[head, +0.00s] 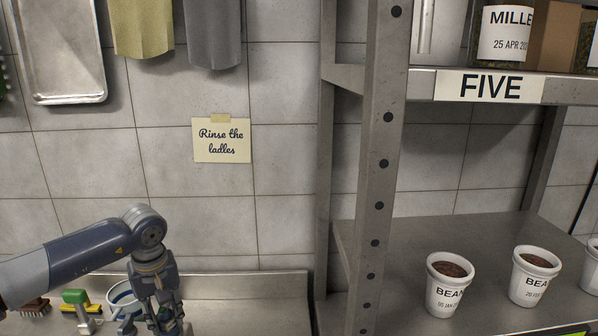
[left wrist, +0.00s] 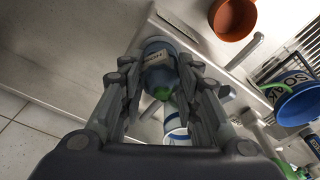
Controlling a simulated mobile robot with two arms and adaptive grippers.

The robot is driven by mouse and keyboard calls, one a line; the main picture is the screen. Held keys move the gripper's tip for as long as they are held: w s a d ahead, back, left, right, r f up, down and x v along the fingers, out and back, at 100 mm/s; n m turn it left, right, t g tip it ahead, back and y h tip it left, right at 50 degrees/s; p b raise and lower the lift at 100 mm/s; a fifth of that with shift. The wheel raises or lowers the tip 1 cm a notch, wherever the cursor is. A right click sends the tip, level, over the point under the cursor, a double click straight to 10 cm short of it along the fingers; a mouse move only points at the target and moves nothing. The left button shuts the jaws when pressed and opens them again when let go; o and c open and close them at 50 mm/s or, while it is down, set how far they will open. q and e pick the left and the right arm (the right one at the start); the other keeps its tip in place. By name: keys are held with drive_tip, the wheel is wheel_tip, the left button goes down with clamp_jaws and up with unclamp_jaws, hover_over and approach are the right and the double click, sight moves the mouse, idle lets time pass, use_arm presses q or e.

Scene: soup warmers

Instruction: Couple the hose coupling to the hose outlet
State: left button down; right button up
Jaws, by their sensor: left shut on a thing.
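My left gripper (head: 168,318) points down over the steel counter at the lower left of the head view. I cannot make out the hose coupling or the hose outlet for certain in either view. My right gripper is not in view.
A steel shelf post (head: 378,160) rises to the right, with bean pots (head: 452,284) beyond. The wrist view shows a brown pot (left wrist: 233,20) and blue bucket (left wrist: 298,104).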

use_arm(q)
drive_tip(key=shift+s+d+f, duration=0.1)
drive_tip(key=shift+s+f, duration=0.2)
drive_tip(key=shift+f, duration=0.25)
idle(0.4)
drive_tip(key=shift+m+b, duration=0.3)
drive_tip(key=shift+m, duration=0.1)
drive_tip(key=m, duration=0.5)
drive_tip(key=shift+h, duration=0.4)
drive_tip(key=c, duration=1.1)
unclamp_jaws()
drive_tip(key=shift+w, duration=0.3)
drive_tip(key=shift+s+a+r+p, duration=0.1)
drive_tip(key=shift+r+p, duration=1.2)
drive_tip(key=shift+r, duration=1.1)
drive_tip(key=shift+s+a+r+p, duration=0.1)
drive_tip(key=shift+r+p, duration=1.15)
drive_tip(key=shift+r, duration=1.1)
